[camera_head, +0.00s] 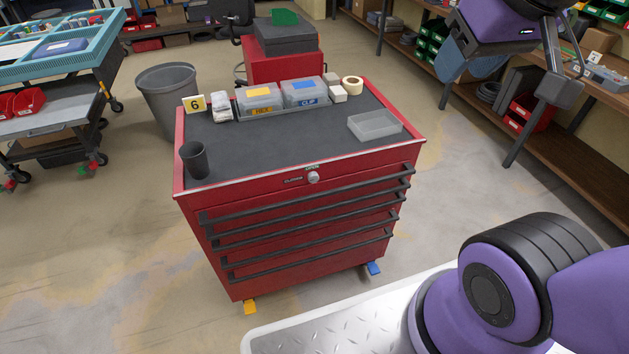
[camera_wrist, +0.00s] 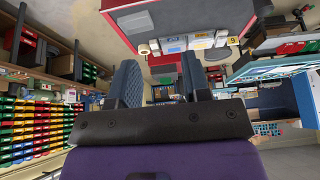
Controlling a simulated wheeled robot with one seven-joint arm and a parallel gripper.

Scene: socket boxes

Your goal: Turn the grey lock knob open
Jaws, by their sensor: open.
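The grey lock knob (camera_head: 313,177) is a small round knob on the top front band of the red tool cabinet (camera_head: 300,218). A small label sits to its left and another just above it. Which way the knob points is too small to tell. My gripper (camera_wrist: 158,82) is open and empty, its two dark fingers apart in the wrist view. In the head view my purple arm is at the upper right, well away from the knob. The wrist view looks upside down and shows the cabinet (camera_wrist: 205,48) in the distance, with the knob not visible.
The cabinet top holds a dark cup (camera_head: 194,160), a clear tray (camera_head: 375,125), bins (camera_head: 260,98) and a tape roll (camera_head: 352,85). Several dark drawer handles jut out below the knob. A grey bin (camera_head: 168,90) stands behind left; shelving (camera_head: 545,135) is right. Floor before the cabinet's left front is clear.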

